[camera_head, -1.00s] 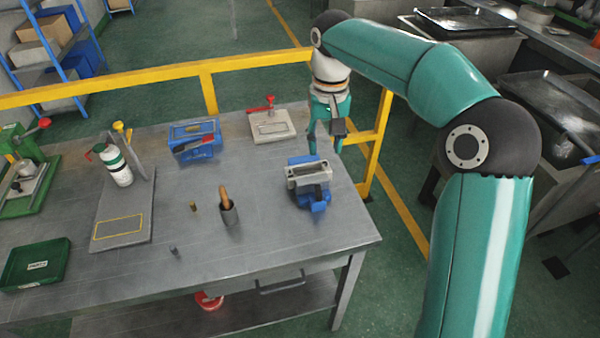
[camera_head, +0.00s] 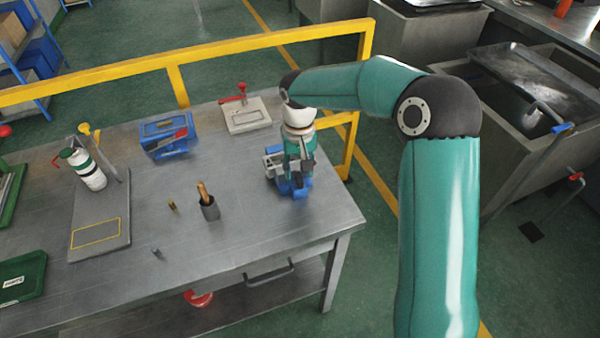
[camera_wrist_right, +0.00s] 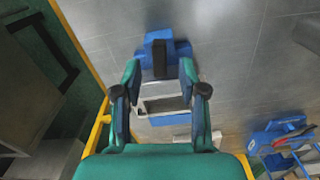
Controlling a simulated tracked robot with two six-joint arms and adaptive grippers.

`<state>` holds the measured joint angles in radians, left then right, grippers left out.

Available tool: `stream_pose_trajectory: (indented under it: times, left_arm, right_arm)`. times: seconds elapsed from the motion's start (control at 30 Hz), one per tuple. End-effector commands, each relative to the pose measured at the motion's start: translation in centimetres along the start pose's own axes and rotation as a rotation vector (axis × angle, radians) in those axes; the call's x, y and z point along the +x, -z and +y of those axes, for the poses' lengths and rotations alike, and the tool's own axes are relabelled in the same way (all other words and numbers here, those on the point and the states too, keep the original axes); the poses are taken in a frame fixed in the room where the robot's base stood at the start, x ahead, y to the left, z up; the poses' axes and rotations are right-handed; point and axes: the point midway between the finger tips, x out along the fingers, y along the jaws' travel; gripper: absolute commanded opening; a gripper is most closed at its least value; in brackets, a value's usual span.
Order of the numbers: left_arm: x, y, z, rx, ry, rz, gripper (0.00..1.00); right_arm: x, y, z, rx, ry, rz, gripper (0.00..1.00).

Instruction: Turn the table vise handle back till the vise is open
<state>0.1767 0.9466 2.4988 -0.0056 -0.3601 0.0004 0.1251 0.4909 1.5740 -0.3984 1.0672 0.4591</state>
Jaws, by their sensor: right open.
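The blue table vise (camera_head: 297,188) with pale metal jaws stands near the right end of the grey workbench, partly hidden behind my right gripper (camera_head: 300,168). In the wrist view the vise (camera_wrist_right: 181,49) lies just beyond and between the two fingertips. My right gripper (camera_wrist_right: 160,92) is open, its fingers spread, with nothing between them that I can see being gripped. A dark bar (camera_wrist_right: 160,60) shows on the blue part of the vise. The pale jaw frame (camera_wrist_right: 160,104) shows a gap. I cannot tell whether the fingers touch the vise. My left gripper is not in view.
A yellow rail (camera_head: 250,53) runs behind the bench. The front right bench corner is clear.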

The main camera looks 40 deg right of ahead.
Motion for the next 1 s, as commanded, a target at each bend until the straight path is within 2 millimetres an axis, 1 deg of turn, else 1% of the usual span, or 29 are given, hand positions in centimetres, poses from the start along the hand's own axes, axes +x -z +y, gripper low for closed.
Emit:
stream_pose_trajectory:
  times: [0.03, 0.1, 0.2, 0.33, 0.53, 0.57, 0.8, 0.9, 0.93, 1.0]
  left_arm:
    - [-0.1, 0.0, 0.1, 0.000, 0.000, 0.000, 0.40]
    - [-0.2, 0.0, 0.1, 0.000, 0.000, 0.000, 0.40]
    - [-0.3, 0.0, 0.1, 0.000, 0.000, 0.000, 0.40]
    - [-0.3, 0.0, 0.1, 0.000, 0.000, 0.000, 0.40]
    - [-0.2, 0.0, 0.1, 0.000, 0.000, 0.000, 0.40]
    - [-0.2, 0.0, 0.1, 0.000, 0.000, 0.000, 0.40]
    - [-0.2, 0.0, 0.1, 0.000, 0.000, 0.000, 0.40]
    - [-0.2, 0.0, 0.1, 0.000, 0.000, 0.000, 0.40]
    - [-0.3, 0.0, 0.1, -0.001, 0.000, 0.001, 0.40]
    - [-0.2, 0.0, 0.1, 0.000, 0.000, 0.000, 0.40]
  right_arm:
    - [0.7, 0.0, 0.1, 0.000, -0.002, -0.003, 0.42]
    - [1.5, 0.0, 0.0, 0.000, -0.002, -0.001, 0.42]
    - [2.1, 0.0, 0.0, 0.000, -0.001, 0.000, 0.42]
    - [2.5, 0.0, 0.0, 0.000, 0.000, 0.001, 0.42]
    - [2.5, 0.0, -0.1, 0.000, 0.000, 0.001, 0.42]
    - [2.5, 0.0, -0.1, 0.000, 0.000, 0.001, 0.40]
    - [2.5, 0.1, -0.1, 0.000, 0.000, 0.001, 0.00]
    - [2.5, 0.1, -0.1, 0.000, 0.000, 0.001, 0.00]
    - [2.5, 0.2, 0.6, 0.004, -0.001, 0.001, 0.00]
    - [2.5, 0.1, 0.2, -0.001, -0.002, 0.002, 0.00]
